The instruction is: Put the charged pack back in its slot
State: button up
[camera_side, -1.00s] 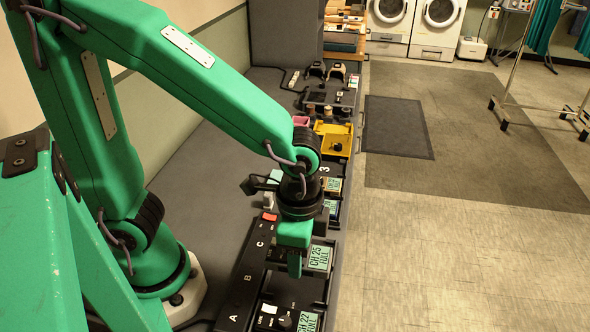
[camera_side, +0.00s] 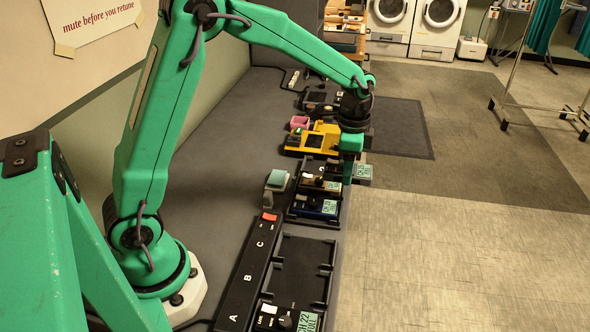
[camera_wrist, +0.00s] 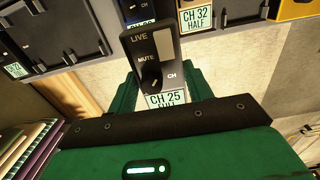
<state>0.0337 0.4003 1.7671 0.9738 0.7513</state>
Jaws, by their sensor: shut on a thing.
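My gripper (camera_side: 347,172) is shut on a black pack labelled CH 25 (camera_side: 363,174) and holds it at the right of the bench, in the air. The wrist view shows this pack (camera_wrist: 144,52) upright between the green fingers, with LIVE and MUTE on its face; the lower label line is partly hidden. The near black tray (camera_side: 331,255) has an empty slot. A pack labelled CH 22 FULL (camera_side: 290,318) lies in its front slot. A farther tray holds a tan pack (camera_side: 319,184) and a blue pack (camera_side: 314,205); the tan one's label (camera_wrist: 197,17) reads CH 32 HALF.
A yellow tray (camera_side: 295,141) is just left of my gripper, with a pink cup (camera_side: 299,122) beside it. A black strip marked A, B, C (camera_side: 247,268) runs along the near tray. A small block with a pale green top (camera_side: 277,180) stands on the bench.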

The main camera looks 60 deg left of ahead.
jog(key=w+a+f, duration=0.1)
jog(key=w+a, duration=0.2)
jog(key=a, duration=0.5)
jog(key=w+a+f, duration=0.2)
jog(key=w+a, duration=0.1)
jog(key=a, duration=0.5)
jog(key=shift+w, duration=0.15)
jog(key=shift+f, duration=0.25)
jog(key=shift+f, duration=2.35)
jog(key=shift+f, duration=1.15)
jog(key=o, duration=1.2)
jog(key=shift+o, duration=0.2)
notch_tip(320, 180, up, 8)
